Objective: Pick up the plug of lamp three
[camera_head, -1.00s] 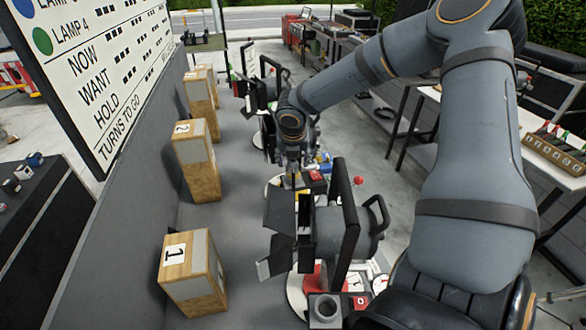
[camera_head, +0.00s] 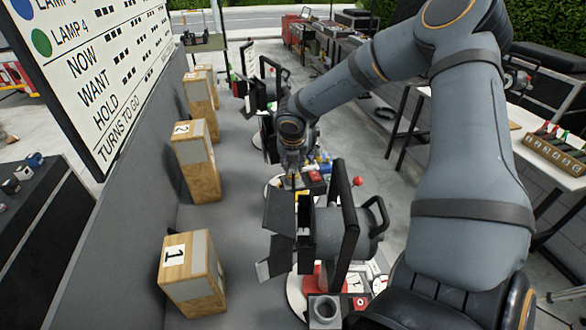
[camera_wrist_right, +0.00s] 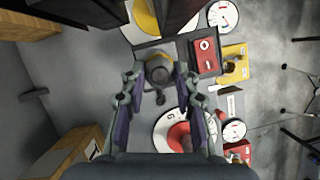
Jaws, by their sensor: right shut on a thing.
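My right gripper (camera_head: 293,172) reaches down between the nearest lamp (camera_head: 325,230) and the lamps behind it. In the right wrist view its two fingers (camera_wrist_right: 161,84) are closed on the sides of a small grey plug (camera_wrist_right: 159,72) with a yellowish band. A dark stub of the plug points down in that picture. In the head view the arm and the nearest lamp hide the plug. I cannot tell from the pictures which lamp it belongs to. A farther black lamp (camera_head: 262,88) stands behind the gripper. My left gripper is not in view.
Wooden blocks, including block 1 (camera_head: 190,275) and block 2 (camera_head: 195,165), stand along the left. A red box (camera_wrist_right: 204,52), a yellow box (camera_wrist_right: 234,65) and round dials (camera_wrist_right: 223,15) lie close beside the gripper. A sign board (camera_head: 95,70) stands at the left.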

